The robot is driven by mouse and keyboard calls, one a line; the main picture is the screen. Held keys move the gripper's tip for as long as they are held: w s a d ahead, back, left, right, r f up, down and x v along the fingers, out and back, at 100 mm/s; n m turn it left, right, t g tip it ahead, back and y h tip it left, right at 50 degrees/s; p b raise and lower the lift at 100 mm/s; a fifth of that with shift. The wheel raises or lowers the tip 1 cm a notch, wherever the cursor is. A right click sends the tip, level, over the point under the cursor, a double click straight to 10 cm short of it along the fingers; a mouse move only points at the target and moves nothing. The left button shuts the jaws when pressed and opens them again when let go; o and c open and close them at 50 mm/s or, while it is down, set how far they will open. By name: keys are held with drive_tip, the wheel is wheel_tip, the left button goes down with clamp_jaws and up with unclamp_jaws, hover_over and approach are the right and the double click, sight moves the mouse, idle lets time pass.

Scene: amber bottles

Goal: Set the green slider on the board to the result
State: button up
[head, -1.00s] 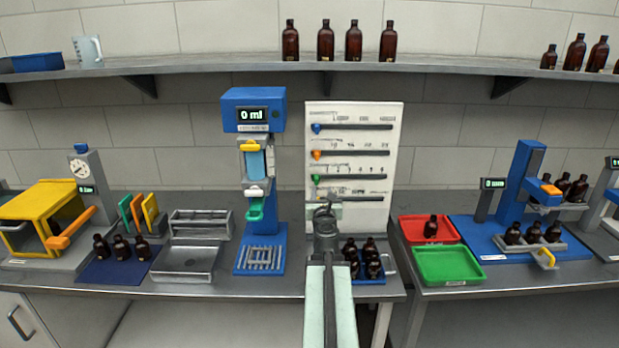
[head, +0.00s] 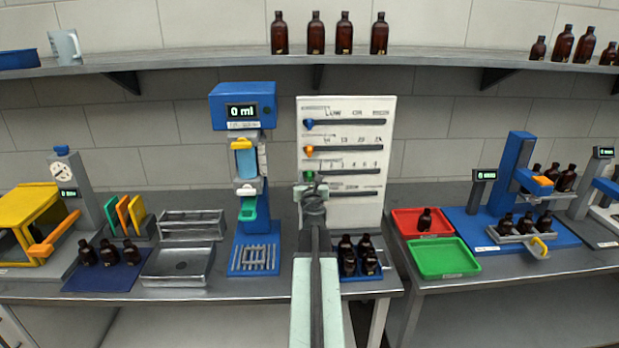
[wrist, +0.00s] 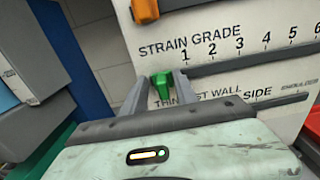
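The white slider board (head: 345,215) stands upright at the back of the bench. Its green slider (wrist: 161,84) sits at the left end of the "STRAIN GRADE" track, near the 1, in the wrist view.
A crate of amber bottles (head: 347,265) sits below the board. A red tray (head: 400,220) and a green tray (head: 440,262) lie to the right. A shelf (head: 200,70) runs above.

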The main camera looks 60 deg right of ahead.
drive_tip(key=shift+s, duration=0.15)
clamp_jaws()
idle(1.2)
